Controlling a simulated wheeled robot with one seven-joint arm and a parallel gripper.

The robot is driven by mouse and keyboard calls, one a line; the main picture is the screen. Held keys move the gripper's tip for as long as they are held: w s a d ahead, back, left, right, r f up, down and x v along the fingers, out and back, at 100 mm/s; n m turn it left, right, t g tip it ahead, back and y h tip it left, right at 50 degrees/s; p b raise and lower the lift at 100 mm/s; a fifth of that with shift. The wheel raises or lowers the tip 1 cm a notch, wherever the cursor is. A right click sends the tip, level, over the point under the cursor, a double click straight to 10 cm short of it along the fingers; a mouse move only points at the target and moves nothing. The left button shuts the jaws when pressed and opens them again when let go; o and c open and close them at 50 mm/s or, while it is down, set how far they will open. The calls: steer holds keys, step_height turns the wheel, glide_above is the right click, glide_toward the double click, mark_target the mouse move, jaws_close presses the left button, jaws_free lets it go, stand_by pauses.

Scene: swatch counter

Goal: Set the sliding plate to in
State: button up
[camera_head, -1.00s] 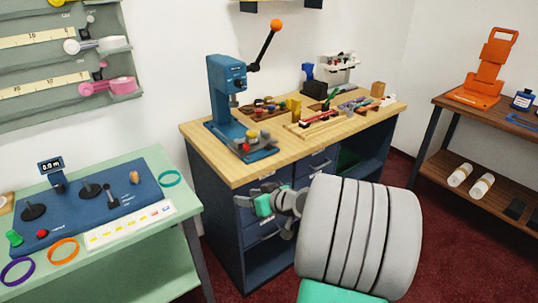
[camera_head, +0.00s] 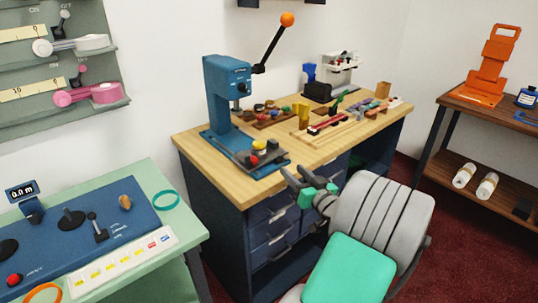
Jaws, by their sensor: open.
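A blue lever press (camera_head: 226,95) stands on the near left part of the wooden workbench (camera_head: 205,172). At its foot is a grey sliding plate (camera_head: 270,160) with small red, yellow and dark pieces on it, on the blue base. I cannot tell from this view whether the plate is in or out. My gripper (camera_head: 312,177), grey with teal parts, is open and empty. It is at the bench's front edge, to the right of the plate and apart from it.
The press lever with an orange ball (camera_head: 287,19) rises up and right. Blocks and tools, including a yellow block (camera_head: 303,112), crowd the bench behind. A green table with a blue control panel (camera_head: 90,240) is at left. A brown shelf (camera_head: 437,110) is at right.

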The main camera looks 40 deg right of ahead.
mark_target(282, 161)
steer(key=w, duration=0.5)
steer(key=w+d+p, duration=0.1)
steer(key=w, duration=0.2)
steer(key=shift+s, duration=0.1)
jaws_close()
stand_by(1.1)
